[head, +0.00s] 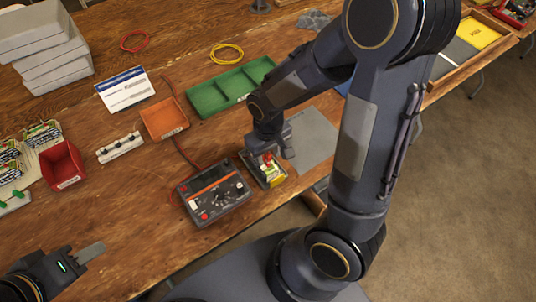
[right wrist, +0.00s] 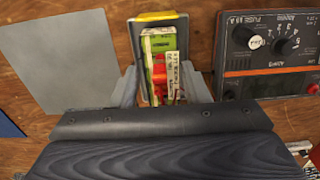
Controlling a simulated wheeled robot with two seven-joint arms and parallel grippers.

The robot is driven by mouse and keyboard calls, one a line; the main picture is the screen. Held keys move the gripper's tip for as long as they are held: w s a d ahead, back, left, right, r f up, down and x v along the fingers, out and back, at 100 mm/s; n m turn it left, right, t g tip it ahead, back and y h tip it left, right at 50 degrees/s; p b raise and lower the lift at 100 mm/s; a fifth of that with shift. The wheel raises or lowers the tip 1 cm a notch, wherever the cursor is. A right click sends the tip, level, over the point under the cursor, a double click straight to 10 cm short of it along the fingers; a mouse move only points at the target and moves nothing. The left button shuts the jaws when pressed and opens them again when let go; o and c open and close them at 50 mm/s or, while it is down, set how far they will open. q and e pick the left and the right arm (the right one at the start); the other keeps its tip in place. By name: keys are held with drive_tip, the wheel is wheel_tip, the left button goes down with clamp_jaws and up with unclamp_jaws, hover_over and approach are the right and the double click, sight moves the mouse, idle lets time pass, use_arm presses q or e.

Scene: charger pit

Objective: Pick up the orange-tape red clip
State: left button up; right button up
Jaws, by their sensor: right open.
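The red clip (right wrist: 158,72) sits among a green-and-white block (right wrist: 160,42) in a dark holder (right wrist: 181,28) with a yellow edge. A small red part of the clip shows in the head view (head: 267,158); I cannot make out orange tape on it. My right gripper (right wrist: 158,80) is open, with one finger on either side of the holder and the clip between them. I cannot tell whether the fingers touch anything. The right gripper (head: 269,148) partly hides the holder in the head view. My left gripper (head: 90,253) is at the lower left, away from the clip.
A dark meter with knobs (head: 214,194) stands close beside the holder. A grey mat (head: 312,142) lies on its other side. A green tray (head: 213,97), an orange bin (head: 164,119) and a red bin (head: 62,165) stand farther off. The table's front edge is near.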

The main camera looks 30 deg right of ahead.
drive_tip(key=c, duration=0.9)
drive_tip(key=shift+o, duration=0.2)
drive_tip(key=shift+r, duration=0.1)
drive_tip(key=shift+r, duration=0.45)
drive_tip(key=r, duration=0.2)
drive_tip(key=shift+a+r+p, duration=0.2)
drive_tip(key=shift+r+p, duration=0.1)
drive_tip(key=shift+r, duration=0.05)
drive_tip(key=s+a+r, duration=0.8)
drive_tip(key=s+r, duration=0.1)
drive_tip(key=s, duration=0.1)
drive_tip(key=shift+s+a+r, duration=0.15)
drive_tip(key=shift+s+a, duration=0.2)
drive_tip(key=shift+a, duration=0.05)
